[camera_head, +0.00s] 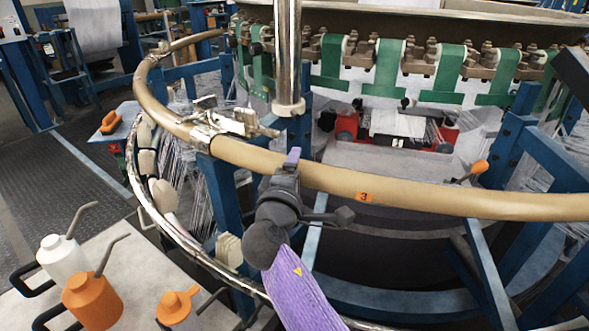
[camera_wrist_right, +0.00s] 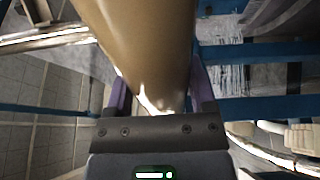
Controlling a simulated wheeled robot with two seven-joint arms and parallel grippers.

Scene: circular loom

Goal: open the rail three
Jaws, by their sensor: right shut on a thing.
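Rail three is the tan curved rail (camera_head: 440,204) with an orange "3" tag (camera_head: 364,197). It runs across the front of the loom, from the metal joint (camera_head: 240,122) at left to the right edge. My right gripper (camera_head: 292,158) comes up from below with its purple arm and is shut on the rail, left of the tag. In the right wrist view the rail (camera_wrist_right: 140,45) passes between the two purple fingers of the gripper (camera_wrist_right: 160,90). My left gripper is not in view.
A chrome post (camera_head: 288,50) stands just behind the rail. A chrome hoop (camera_head: 185,238) curves below it. White and orange bottles (camera_head: 92,302) stand on a table (camera_head: 135,262) at lower left. Blue frame beams (camera_head: 500,275) stand under the rail at right.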

